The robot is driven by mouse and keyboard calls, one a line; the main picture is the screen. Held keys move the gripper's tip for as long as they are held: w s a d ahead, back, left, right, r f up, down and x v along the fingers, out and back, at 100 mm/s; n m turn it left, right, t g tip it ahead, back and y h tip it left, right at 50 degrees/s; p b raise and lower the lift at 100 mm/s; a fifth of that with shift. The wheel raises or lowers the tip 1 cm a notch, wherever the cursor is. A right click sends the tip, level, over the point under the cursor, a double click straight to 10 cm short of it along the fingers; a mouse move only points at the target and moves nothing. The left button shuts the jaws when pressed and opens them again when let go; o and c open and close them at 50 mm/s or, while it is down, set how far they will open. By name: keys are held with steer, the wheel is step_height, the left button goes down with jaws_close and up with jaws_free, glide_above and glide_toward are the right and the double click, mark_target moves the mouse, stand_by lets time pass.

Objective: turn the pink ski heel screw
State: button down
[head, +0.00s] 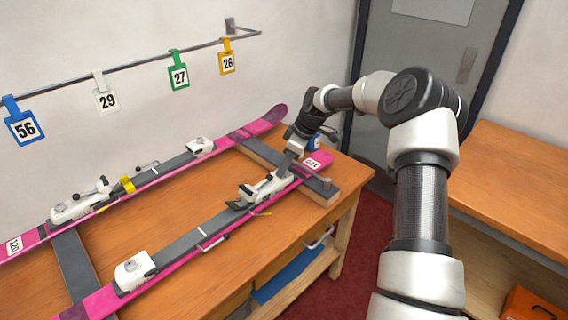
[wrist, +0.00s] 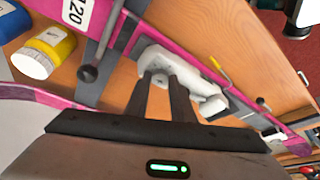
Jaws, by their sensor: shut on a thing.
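Two pink skis lie on the bench: the front ski (head: 205,243) and the back ski (head: 262,121). Each carries white bindings. My gripper (head: 285,169) reaches down to the end of the white binding (head: 262,188) near the right end of the front ski. In the wrist view my gripper (wrist: 165,84) has its two dark fingers closed in at the end of the white heel piece (wrist: 151,58), with the small grey heel screw (wrist: 160,80) between the tips. The fingers hide most of the screw, so its turn angle cannot be read.
A dark clamp knob (wrist: 88,73) and a yellow jar (wrist: 45,50) with a white lid stand close by in the wrist view. A rail with numbered tags (head: 179,75) runs along the wall behind. The wooden bench (head: 256,247) is clear in front of the front ski.

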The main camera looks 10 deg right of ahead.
steer(key=shift+w+n+g, duration=0.15)
steer(key=shift+n+g, duration=0.35)
steer(key=shift+n, duration=0.7)
steer(key=c, duration=1.8)
jaws_free()
steer(key=shift+r, duration=0.1)
steer(key=p+v, duration=0.1)
steer(key=v, duration=1.6)
steer(key=shift+d, duration=0.35)
